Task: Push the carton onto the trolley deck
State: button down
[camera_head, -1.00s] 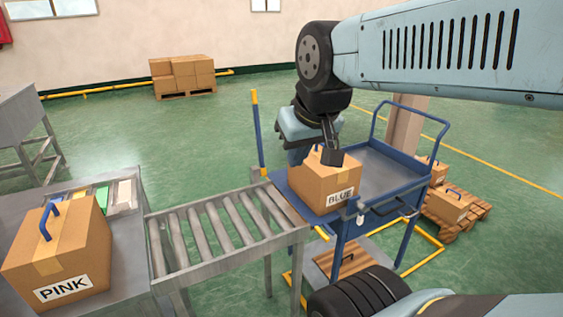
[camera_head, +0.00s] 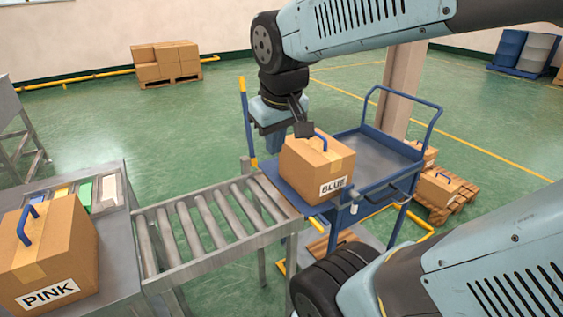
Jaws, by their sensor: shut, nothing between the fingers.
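A brown carton labelled BLUE (camera_head: 318,172), with a blue handle on top, stands upright on the near left end of the blue trolley deck (camera_head: 375,158), beside the end of the roller conveyor (camera_head: 215,228). The rest of the deck to its right is bare. A second carton labelled PINK (camera_head: 50,255), also with a blue handle, stands on the grey table at the left. My gripper (camera_head: 303,130) is shut and empty, at the top left back of the BLUE carton. I cannot tell whether it touches the carton.
The trolley's blue push handle (camera_head: 425,103) rises at the far right. A blue and yellow post (camera_head: 247,120) stands at the conveyor's far end. Smaller cartons (camera_head: 437,187) sit on a pallet right of the trolley. The conveyor rollers are bare.

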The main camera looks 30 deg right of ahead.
jog(key=w+d+f+n+g+h, duration=0.2)
jog(key=w+f+n+g+h, duration=0.15)
jog(key=w+f, duration=0.3)
jog(key=w+d+f+n+g+h, duration=0.3)
jog(key=w+f+n+h, duration=0.15)
jog(key=f, duration=0.35)
jog(key=n+t+h, duration=0.4)
jog(key=n+h, duration=0.5)
jog(key=n, duration=0.1)
send_near(297, 161)
jog(key=d, duration=0.7)
jog(key=shift+w+f, duration=0.2)
jog(key=shift+w, duration=0.2)
